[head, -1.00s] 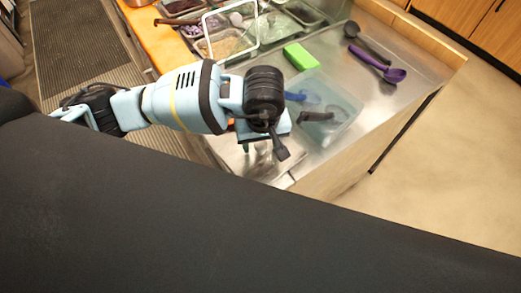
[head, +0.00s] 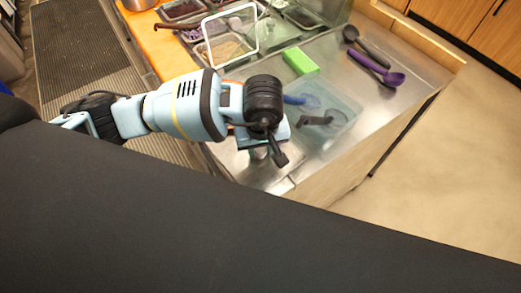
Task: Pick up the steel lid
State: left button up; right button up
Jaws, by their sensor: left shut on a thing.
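My left gripper (head: 272,152) is at the near left corner of the steel counter, pointing down, mostly hidden behind its own wrist. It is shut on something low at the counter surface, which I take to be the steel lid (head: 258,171). Only a shiny grey patch of the lid shows below and beside the gripper. Its outline blends with the steel counter, and where the fingers touch it is hidden. My right gripper is not in view.
A clear bin (head: 338,103) with dark and blue-handled utensils stands just right of the gripper. Behind it are a green block (head: 300,61), a purple spoon (head: 378,69), a black ladle (head: 364,44) and topping trays (head: 228,47). The right counter is partly clear.

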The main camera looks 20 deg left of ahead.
aim_at(259, 150)
pick_arm(q)
jog(key=shift+r, duration=0.2)
